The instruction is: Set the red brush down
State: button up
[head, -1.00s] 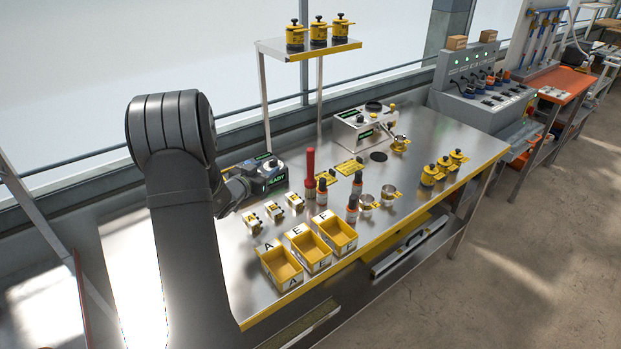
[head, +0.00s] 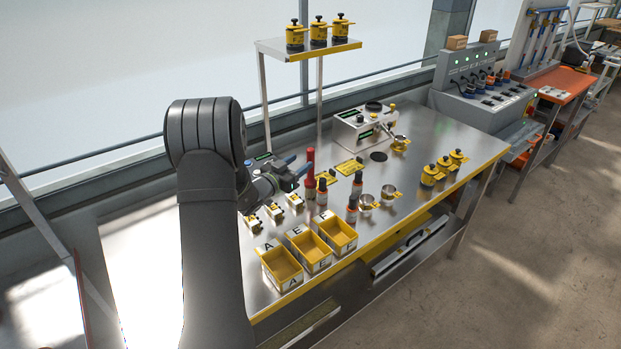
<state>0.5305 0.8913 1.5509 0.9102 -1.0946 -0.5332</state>
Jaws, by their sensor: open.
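The red brush (head: 310,167) stands upright on the steel bench, its red handle up and its lower end close to the small bottles. My gripper (head: 293,171) is open, with its blue-tipped fingers pointing right toward the brush handle. From this view I cannot tell whether a finger touches the handle. The gripper's underside and the brush's far side are hidden.
Small dark-and-orange bottles (head: 322,193) stand right beside the brush. Yellow bins (head: 283,270) line the front edge. Metal cups (head: 388,192) and yellow-black canisters (head: 429,175) stand to the right. A raised shelf (head: 307,48) is behind.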

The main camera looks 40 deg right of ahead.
aim_at(308, 159)
jog(key=shift+s+x, duration=0.2)
jog(key=shift+x, duration=2.8)
jog(key=shift+f, duration=0.15)
grip_shut()
